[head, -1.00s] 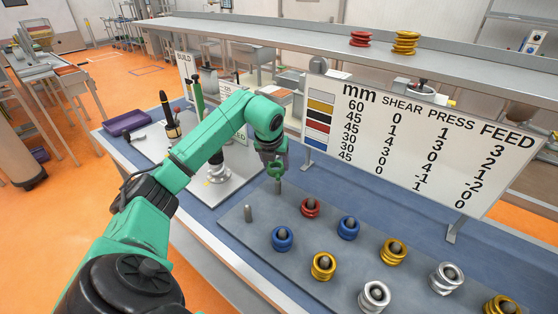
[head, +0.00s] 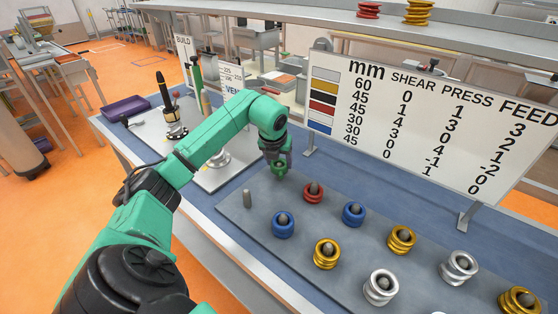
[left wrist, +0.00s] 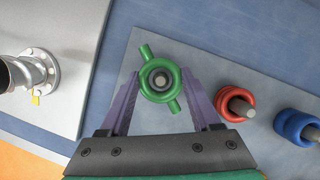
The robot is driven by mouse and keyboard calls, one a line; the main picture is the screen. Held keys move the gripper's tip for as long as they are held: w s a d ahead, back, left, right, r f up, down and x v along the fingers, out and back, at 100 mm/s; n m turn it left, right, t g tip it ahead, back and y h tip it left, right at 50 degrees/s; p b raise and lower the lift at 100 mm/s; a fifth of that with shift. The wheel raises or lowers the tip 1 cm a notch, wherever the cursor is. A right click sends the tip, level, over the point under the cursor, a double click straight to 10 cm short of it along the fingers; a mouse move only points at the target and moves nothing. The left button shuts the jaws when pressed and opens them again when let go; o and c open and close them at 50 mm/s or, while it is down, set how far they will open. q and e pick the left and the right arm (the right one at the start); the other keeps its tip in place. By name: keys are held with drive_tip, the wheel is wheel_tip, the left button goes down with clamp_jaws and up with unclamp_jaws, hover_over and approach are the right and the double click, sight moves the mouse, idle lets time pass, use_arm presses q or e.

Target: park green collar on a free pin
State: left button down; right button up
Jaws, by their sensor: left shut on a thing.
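The green collar (left wrist: 147,90), a ring with two short side arms, is held between the purple-grey fingers of my left gripper (left wrist: 161,98). In the left wrist view a grey pin's tip (left wrist: 161,79) shows inside the ring, so the collar is around or directly above that pin. In the head view the left gripper (head: 279,160) and green collar (head: 281,170) are low over the back-left part of the grey pin board (head: 262,225), and that pin is hidden. A bare pin (head: 247,198) stands to the left. My right gripper is out of view.
A red collar (head: 313,193) and two blue collars (head: 283,224) (head: 354,214) sit on nearby pins. Gold and silver collars (head: 381,287) stand farther right. A sign board (head: 420,130) stands behind. Left is a plate (head: 150,150) with upright tools.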

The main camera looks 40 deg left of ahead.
sight(279, 167)
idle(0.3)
use_arm(q)
drive_tip(key=shift+f+b, duration=1.35)
drive_tip(key=shift+f, duration=0.35)
unclamp_jaws()
drive_tip(key=shift+r, duration=0.15)
